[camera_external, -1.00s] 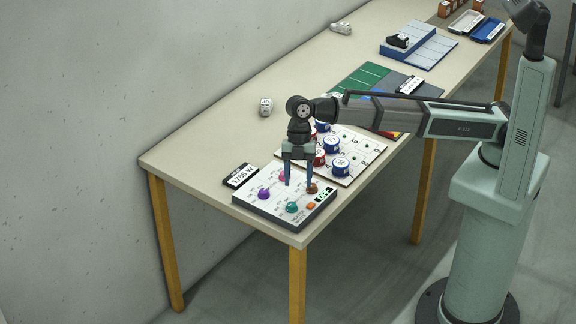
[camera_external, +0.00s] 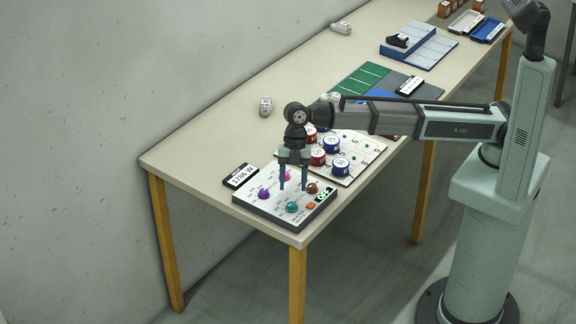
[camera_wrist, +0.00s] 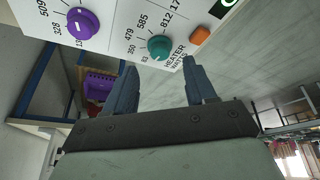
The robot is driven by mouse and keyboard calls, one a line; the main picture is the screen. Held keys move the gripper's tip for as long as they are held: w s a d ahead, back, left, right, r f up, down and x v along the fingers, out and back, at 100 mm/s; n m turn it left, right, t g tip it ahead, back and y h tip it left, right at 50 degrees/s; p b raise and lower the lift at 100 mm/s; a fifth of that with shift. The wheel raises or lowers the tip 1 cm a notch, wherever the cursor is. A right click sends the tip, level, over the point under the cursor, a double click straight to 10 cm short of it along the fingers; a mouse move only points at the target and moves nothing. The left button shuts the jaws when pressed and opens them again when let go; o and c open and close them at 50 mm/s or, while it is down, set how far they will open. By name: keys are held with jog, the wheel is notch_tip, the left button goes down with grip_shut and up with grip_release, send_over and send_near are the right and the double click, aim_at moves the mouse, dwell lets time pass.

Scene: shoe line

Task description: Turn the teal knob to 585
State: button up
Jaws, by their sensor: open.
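The teal knob (camera_external: 292,207) sits at the front edge of a white control panel (camera_external: 259,208) on the near end of the table. In the wrist view the teal knob (camera_wrist: 160,48) is ringed by printed numbers, including 350, 479, 585 and 812, with "HEATER WATTS" beside it. I cannot tell which number it points to. My gripper (camera_external: 293,188) is open and empty above the panel, pointing down. In the wrist view my gripper (camera_wrist: 160,66) has its two fingers apart, with the teal knob beyond the tips and between them, not visibly touched.
A purple knob (camera_external: 264,193), a pink knob (camera_external: 287,175), a brown knob (camera_external: 312,188) and an orange button (camera_external: 311,205) share the panel. A display reading 1786 W (camera_external: 241,176) lies behind it. A board with red and blue round pieces (camera_external: 341,167) is close on the right.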

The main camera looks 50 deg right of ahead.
aim_at(292, 203)
jog(key=shift+x, duration=2.4)
grip_shut()
